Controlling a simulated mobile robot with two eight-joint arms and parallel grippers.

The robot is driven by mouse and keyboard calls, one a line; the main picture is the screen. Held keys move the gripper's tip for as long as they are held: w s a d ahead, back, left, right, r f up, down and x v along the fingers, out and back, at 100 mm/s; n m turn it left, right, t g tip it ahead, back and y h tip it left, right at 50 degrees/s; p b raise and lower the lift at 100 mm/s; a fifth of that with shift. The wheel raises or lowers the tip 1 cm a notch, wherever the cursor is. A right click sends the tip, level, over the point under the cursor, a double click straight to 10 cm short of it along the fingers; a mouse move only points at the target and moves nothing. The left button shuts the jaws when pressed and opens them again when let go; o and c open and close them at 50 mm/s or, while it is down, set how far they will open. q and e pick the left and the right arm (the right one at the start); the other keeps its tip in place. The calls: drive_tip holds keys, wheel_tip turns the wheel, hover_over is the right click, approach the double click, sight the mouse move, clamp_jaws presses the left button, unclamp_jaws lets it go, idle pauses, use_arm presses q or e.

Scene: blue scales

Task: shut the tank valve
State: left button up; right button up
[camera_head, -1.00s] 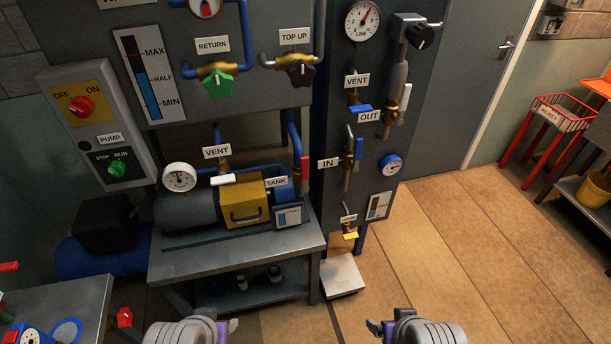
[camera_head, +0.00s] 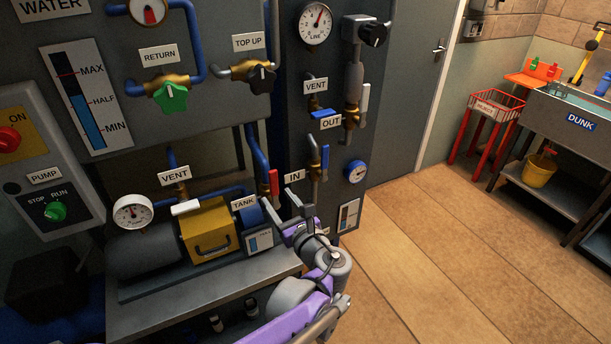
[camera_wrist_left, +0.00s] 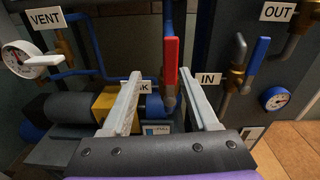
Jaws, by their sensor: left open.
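The tank valve has a red lever (camera_head: 273,182) on a brass body, by the TANK label (camera_head: 244,202). The lever stands upright, roughly in line with its blue pipe. In the left wrist view the red lever (camera_wrist_left: 171,62) appears between the fingertips, nearer the right-hand finger. My left gripper (camera_head: 290,213) is open and empty, just in front of and below the lever in the head view. Its two pale fingers show in the left wrist view (camera_wrist_left: 160,74), apart, with no clear contact on the lever. My right gripper is out of view.
The blue IN lever (camera_head: 325,160) stands close to the right of the tank valve. A white VENT lever (camera_head: 186,207), a yellow box (camera_head: 208,233) and a gauge (camera_head: 133,212) are to the left. Open floor (camera_head: 440,240) lies to the right.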

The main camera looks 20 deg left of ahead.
sight(269, 173)
use_arm(q)
drive_tip(key=shift+m+t, duration=0.3)
drive_tip(key=shift+m, duration=0.2)
drive_tip(key=x, duration=0.7)
drive_tip(key=w+d+x, duration=0.1)
drive_tip(key=x, duration=0.2)
drive_tip(key=shift+w+a+r, duration=0.2)
drive_tip(key=shift+w+r, duration=0.05)
drive_tip(key=shift+r, duration=0.1)
clamp_jaws()
idle(0.6)
